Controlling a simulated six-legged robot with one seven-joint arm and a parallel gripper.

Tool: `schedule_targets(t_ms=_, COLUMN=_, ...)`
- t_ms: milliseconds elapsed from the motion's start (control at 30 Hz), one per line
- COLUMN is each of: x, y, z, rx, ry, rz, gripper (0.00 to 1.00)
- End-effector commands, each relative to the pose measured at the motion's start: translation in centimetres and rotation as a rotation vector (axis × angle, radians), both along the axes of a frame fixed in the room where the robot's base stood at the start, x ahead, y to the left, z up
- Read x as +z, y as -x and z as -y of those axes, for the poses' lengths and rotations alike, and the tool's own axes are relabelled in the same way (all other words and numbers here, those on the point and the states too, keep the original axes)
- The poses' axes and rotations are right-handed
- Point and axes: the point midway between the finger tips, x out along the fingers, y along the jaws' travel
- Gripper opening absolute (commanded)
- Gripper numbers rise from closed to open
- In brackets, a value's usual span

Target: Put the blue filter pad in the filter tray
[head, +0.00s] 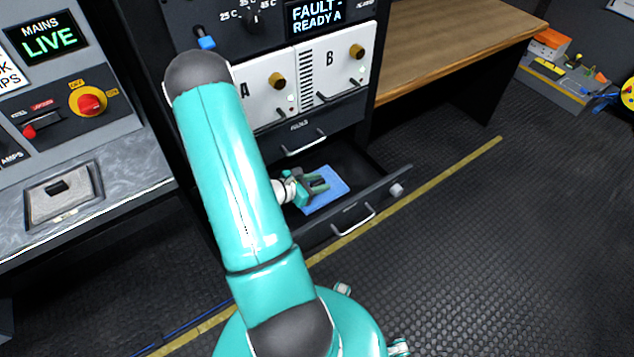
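The blue filter pad (338,184) is a flat blue square inside an open dark drawer low in the equipment rack. I cannot tell whether the fingers touch or grip the pad. The open drawer (375,196) has a dark front with a silver handle. I see no readable label naming it or anything else as the filter tray. My teal arm hides the left part of the drawer.
Above is a closed drawer (300,139) with a silver handle, under white panels A and B. A control desk (75,195) stands left. The ribbed floor (500,240) at right is clear.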

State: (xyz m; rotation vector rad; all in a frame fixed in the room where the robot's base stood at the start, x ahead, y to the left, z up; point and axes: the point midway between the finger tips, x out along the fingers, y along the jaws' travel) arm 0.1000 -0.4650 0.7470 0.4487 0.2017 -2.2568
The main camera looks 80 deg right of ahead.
Motion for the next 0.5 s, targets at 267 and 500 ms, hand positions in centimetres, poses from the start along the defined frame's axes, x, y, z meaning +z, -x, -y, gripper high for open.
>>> schedule_targets(t_ms=267, x=1.3, y=-1.9, z=-1.9, rx=0.005, ry=0.001, rz=0.0, gripper=0.36)
schedule_targets(t_ms=500, x=3.3, y=-5.2, z=-5.6, rx=0.006, ry=0.0, rz=0.002, gripper=0.36)
